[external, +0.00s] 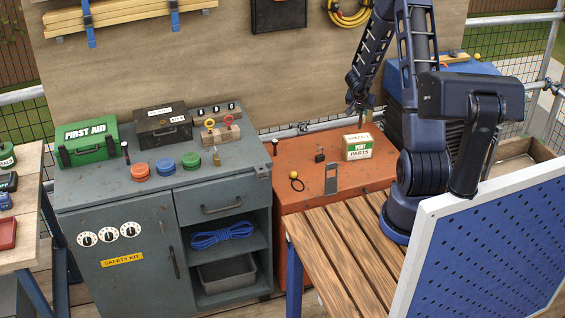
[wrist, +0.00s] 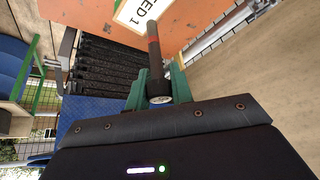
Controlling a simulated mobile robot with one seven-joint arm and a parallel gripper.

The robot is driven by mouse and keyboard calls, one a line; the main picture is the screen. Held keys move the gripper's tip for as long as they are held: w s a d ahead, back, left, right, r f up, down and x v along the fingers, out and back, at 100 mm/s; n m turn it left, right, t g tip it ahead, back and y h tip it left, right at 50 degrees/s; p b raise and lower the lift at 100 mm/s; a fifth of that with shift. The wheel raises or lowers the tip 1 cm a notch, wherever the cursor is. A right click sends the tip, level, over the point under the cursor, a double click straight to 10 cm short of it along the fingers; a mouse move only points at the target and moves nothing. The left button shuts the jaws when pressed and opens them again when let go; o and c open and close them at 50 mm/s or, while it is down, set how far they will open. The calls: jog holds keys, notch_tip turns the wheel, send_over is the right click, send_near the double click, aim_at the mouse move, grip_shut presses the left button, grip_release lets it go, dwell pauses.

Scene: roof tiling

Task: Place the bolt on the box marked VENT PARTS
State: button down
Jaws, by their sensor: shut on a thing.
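The box marked VENT PARTS (external: 357,153) is a small cream box with green lettering. My gripper (external: 358,104) hangs just above and behind this box in the external view. In the wrist view my gripper (wrist: 158,92) has its green fingers shut on a dark rod (wrist: 155,66) with a red band and a round, pale end. This rod may be the bolt; I cannot tell for sure. The rod is too small to make out in the external view.
On the orange cabinet are a padlock (external: 319,154), a yellow ball with a black ring (external: 297,184), a grey plate (external: 331,180) and an upright dark stick (external: 275,147). The grey cabinet (external: 115,190) at left is crowded. A blue perforated panel (external: 485,250) stands at front right.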

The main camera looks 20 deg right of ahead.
jog(key=shift+f, duration=2.15)
jog(key=shift+f, duration=0.1)
jog(key=c, duration=1.2)
grip_release()
jog(key=shift+c, duration=0.2)
